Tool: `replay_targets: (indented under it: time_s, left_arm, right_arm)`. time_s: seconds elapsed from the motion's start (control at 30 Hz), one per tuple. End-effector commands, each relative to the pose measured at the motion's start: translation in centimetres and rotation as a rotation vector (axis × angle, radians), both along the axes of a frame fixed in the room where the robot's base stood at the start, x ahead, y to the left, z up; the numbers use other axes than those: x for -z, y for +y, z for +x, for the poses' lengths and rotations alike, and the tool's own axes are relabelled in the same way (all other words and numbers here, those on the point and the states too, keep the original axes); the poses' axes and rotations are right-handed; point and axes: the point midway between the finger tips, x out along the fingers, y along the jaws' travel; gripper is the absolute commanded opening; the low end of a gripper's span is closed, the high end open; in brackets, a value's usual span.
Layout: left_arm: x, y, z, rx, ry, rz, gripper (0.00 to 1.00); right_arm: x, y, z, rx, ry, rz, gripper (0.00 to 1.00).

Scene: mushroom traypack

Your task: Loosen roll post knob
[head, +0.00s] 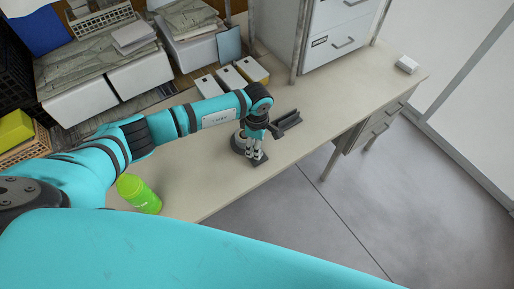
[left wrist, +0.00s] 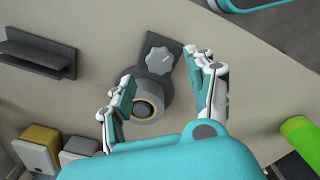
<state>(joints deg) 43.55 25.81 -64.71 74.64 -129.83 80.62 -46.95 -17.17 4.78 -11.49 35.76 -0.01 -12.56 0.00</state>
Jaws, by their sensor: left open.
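The roll post knob (left wrist: 158,60) is a light grey, lobed knob on a dark rectangular plate (left wrist: 152,42) in the left wrist view. Next to it stands a dark grey round post (left wrist: 155,92) with a yellowish ring around its centre. My left gripper (left wrist: 160,75) is open, its fingers spread on either side of the post and knob. The right finger's tip is close beside the knob; I cannot tell whether it touches. In the head view my left gripper (head: 258,158) points down over the device, whose dark round base (head: 238,145) is partly hidden. My right gripper is not in view.
A dark shelf-like bracket (head: 286,123) lies right of the gripper on the table (head: 320,112). A green bottle (head: 139,194) stands near the front edge. Several small boxes (head: 230,80) and stacked white bins (head: 140,72) are behind. The table's right part is mostly clear.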

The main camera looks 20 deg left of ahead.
Motion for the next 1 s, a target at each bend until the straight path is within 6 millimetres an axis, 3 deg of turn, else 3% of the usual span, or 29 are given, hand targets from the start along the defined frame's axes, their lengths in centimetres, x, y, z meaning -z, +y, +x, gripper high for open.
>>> replay_targets:
  time_s: [0.07,0.17,0.5,0.63,1.0]
  left_arm:
    - [1.4,0.0,-0.2,-0.001,0.004,0.0,0.57]
    - [2.7,-0.1,0.0,-0.001,0.001,-0.001,0.57]
    - [4.2,0.0,0.0,0.001,0.0,-0.001,0.57]
    - [4.2,0.0,0.0,0.001,0.0,-0.001,0.57]
    - [4.1,0.0,0.0,0.0,0.0,-0.001,0.08]
  right_arm:
    - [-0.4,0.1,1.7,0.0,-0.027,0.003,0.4]
    - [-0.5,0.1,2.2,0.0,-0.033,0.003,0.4]
    - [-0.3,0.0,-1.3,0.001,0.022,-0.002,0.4]
    - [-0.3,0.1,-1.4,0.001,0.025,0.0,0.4]
    - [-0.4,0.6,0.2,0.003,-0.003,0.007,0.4]
